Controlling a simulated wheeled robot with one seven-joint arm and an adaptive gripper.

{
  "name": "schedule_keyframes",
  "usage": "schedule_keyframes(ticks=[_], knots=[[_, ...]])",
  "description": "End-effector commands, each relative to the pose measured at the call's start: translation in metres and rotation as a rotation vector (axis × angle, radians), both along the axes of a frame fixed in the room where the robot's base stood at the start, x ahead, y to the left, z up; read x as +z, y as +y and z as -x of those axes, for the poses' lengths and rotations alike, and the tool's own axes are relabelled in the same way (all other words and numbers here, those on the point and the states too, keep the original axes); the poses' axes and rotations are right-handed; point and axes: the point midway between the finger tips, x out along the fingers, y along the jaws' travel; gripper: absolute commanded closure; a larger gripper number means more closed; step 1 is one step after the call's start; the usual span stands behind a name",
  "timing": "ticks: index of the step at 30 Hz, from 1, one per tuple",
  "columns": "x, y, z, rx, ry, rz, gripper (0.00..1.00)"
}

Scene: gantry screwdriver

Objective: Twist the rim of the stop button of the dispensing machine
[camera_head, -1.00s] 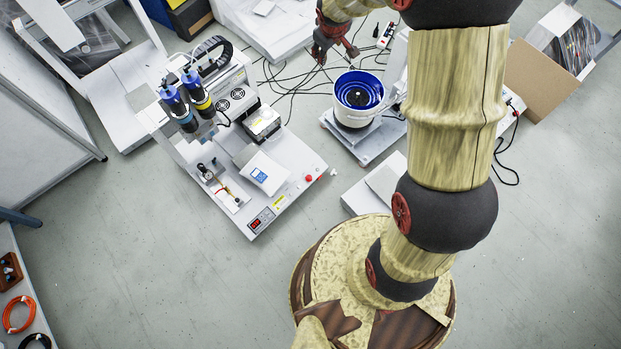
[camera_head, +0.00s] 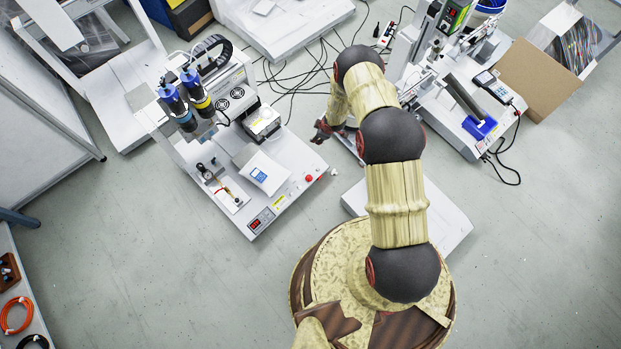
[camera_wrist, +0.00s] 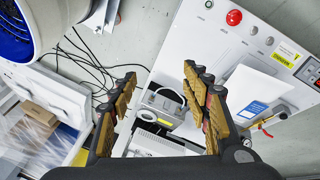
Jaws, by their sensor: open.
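The dispensing machine (camera_head: 292,157) stands at left centre in the head view, with a white base plate. Its red stop button (camera_head: 308,178) sits near the right corner of that base. In the wrist view the red stop button (camera_wrist: 234,17) shows at the top, on the white base (camera_wrist: 200,40). My gripper (camera_head: 322,131) is beyond the button in the head view, up and slightly right of it, and apart from it. In the wrist view my gripper (camera_wrist: 160,75) has its fingers spread with nothing between them. The button lies above and right of the fingertips there.
Blue dispensing cylinders (camera_head: 180,105) rise at the machine's left. A screwdriver machine (camera_head: 450,115) stands to the right, with a cardboard box (camera_head: 540,80) beside it. Black cables (camera_head: 290,82) lie on the floor behind.

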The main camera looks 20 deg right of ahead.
Motion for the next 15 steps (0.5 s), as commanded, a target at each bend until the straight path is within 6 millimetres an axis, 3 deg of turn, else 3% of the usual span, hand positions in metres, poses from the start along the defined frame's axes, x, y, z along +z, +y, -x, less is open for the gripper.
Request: schedule_keyframes(ticks=[1,6,9,15], knots=[[-0.033,0.005,0.018,0.021,0.014,-0.013,0.52],[-0.109,0.024,0.065,0.098,0.023,-0.054,0.52],[-0.141,0.034,0.090,0.132,0.026,-0.076,0.52],[-0.173,0.047,0.118,0.168,0.026,-0.102,0.52]])
